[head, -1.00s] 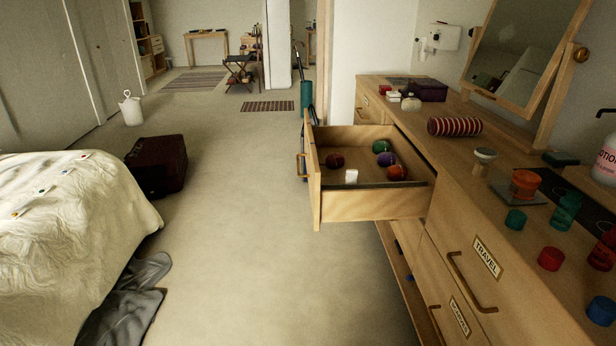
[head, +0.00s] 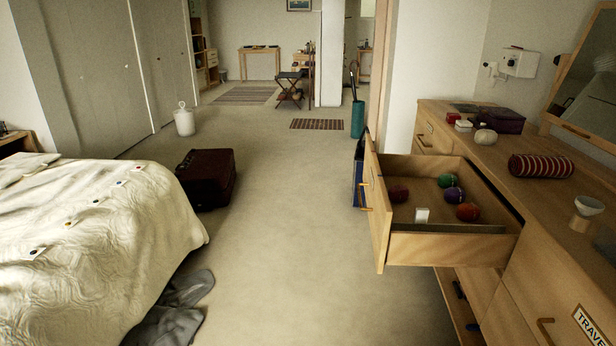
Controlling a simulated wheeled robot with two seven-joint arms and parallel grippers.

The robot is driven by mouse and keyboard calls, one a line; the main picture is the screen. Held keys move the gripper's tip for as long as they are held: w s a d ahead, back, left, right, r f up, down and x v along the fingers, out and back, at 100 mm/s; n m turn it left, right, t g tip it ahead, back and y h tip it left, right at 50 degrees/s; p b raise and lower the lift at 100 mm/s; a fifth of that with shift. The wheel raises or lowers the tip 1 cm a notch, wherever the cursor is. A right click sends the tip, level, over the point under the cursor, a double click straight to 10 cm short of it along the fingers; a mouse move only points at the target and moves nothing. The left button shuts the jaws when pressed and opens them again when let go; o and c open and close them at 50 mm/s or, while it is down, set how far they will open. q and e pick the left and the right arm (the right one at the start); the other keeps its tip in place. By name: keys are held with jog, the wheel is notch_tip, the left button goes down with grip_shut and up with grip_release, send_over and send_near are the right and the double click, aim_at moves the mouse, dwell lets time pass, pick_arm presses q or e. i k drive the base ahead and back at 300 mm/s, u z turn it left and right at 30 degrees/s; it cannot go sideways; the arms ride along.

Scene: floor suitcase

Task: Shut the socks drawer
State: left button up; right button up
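The socks drawer (head: 446,250) is pulled well out of the wooden dresser (head: 560,225) at the right of the head view. Its front panel (head: 379,212) faces left, with handles on it seen edge-on. A label on this drawer's front cannot be seen from here. Neither of my grippers is in view.
A lower drawer (head: 462,308) also stands partly out beneath it. The bed (head: 95,235) fills the left, with dark grey cloth (head: 178,310) on the floor beside it. A dark red suitcase (head: 207,178) lies further back. Carpet (head: 310,240) between bed and dresser is clear.

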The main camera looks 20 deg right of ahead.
aim_at(420, 175)
jog(key=i, duration=0.9)
jog(key=z, duration=0.8)
jog(key=i, duration=0.5)
jog(key=z, duration=0.4)
jog(key=k, duration=0.45)
jog(key=z, duration=0.75)
jog(key=i, duration=0.25)
